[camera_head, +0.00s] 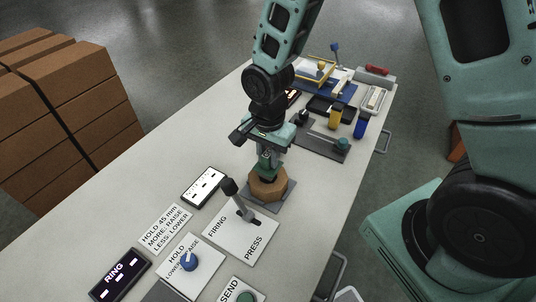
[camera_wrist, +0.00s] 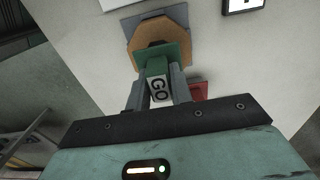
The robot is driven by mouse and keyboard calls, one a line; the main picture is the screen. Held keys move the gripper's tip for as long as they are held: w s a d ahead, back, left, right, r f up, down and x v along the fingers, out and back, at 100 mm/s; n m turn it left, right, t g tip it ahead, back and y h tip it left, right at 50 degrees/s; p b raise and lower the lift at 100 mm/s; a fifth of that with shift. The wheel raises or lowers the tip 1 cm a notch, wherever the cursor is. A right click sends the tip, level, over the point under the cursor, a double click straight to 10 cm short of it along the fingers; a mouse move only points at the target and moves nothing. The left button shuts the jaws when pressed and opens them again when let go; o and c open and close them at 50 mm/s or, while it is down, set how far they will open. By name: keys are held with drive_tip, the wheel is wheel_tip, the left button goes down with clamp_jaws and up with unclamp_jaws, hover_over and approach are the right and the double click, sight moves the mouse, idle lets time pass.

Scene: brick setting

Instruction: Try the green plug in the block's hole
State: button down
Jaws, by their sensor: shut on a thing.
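My gripper (camera_head: 268,148) is over the brown octagonal block (camera_head: 268,188), which sits on a grey base plate (camera_head: 287,199). In the wrist view, my gripper (camera_wrist: 158,80) is shut on the green plug (camera_wrist: 172,56), whose handle between the fingers bears a white "GO" label. The plug's wide green flange overlaps the block (camera_wrist: 155,33) in that view.
A lever (camera_head: 230,188) on a firing/press panel stands close in front of the block. A blue knob (camera_head: 189,262), a ring display (camera_head: 121,276) and a send button (camera_head: 246,297) are nearer. Trays and blue and yellow items crowd the table's far end. Stacked brown boxes (camera_head: 70,90) are left.

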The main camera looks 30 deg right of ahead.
drive_tip(key=shift+s+f+b, duration=0.1)
drive_tip(key=shift+f+b, duration=1.45)
drive_tip(key=shift+f, duration=0.6)
idle(1.0)
drive_tip(key=shift+r, duration=0.15)
wheel_tip(320, 180, up, 8)
drive_tip(key=p, duration=0.7)
idle(0.4)
